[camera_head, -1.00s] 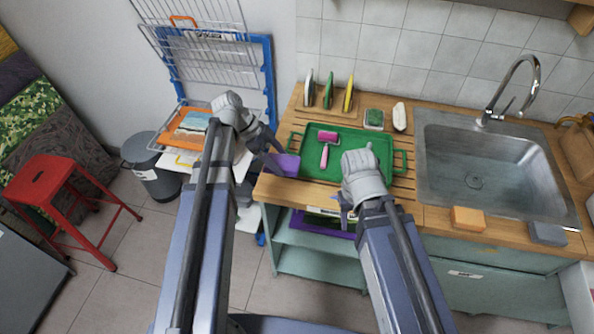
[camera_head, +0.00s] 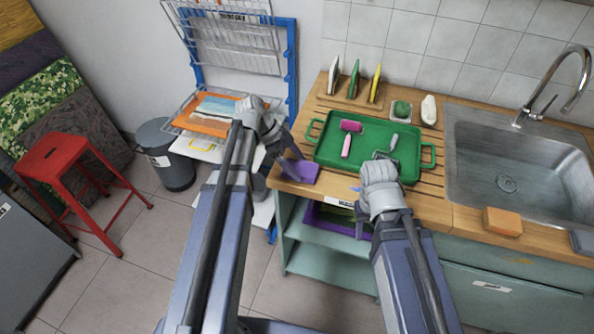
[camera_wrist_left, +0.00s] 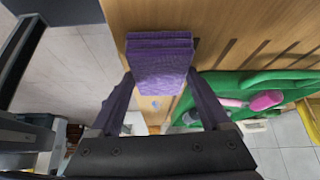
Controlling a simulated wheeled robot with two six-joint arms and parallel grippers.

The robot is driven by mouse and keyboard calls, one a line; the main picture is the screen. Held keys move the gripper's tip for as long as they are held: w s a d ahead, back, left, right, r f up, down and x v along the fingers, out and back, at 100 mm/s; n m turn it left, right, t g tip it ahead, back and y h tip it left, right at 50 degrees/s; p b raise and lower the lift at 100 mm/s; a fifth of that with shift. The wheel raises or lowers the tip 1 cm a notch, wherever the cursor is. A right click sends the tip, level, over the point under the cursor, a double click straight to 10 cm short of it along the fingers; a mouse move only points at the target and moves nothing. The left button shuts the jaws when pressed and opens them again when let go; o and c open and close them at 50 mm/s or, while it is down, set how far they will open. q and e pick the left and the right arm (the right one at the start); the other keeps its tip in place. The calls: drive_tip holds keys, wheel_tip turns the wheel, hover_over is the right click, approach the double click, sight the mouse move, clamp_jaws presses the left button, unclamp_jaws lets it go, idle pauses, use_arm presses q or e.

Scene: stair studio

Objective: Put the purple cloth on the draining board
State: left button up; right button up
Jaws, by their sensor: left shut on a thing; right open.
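The folded purple cloth (camera_head: 303,173) is held between the fingers of my left gripper (camera_head: 290,168), at the left front corner of the wooden counter. In the left wrist view, the cloth (camera_wrist_left: 160,62) sits between both fingertips, with bare wood beyond it; whether it touches the wood I cannot tell. The grooved draining board (camera_head: 432,190) lies left of the sink, mostly covered by a green tray (camera_head: 325,150). My right gripper (camera_head: 361,208) is open and empty at the counter's front edge, in front of the tray.
The tray holds a pink roller (camera_head: 350,127) and a grey-handled tool (camera_head: 393,143). Upright boards (camera_head: 374,84), a green sponge dish (camera_head: 401,112) and a white item (camera_head: 428,109) stand behind. An orange sponge (camera_head: 502,221) lies before the sink (camera_head: 510,150). A blue rack (camera_head: 292,65) stands left.

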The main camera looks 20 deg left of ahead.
use_arm(q)
drive_tip(key=shift+f, duration=0.2)
drive_tip(key=o, duration=1.2)
drive_tip(key=shift+c, duration=0.2)
drive_tip(key=shift+r, duration=0.1)
drive_tip(key=shift+a+r+p, duration=0.1)
drive_tip(key=shift+r+p, duration=0.2)
drive_tip(key=shift+p, duration=0.15)
drive_tip(key=p+v, duration=0.9)
drive_tip(key=v, duration=0.2)
drive_tip(key=shift+a+r+p, duration=0.15)
drive_tip(key=shift+r+p, duration=0.05)
drive_tip(key=shift+p, duration=0.1)
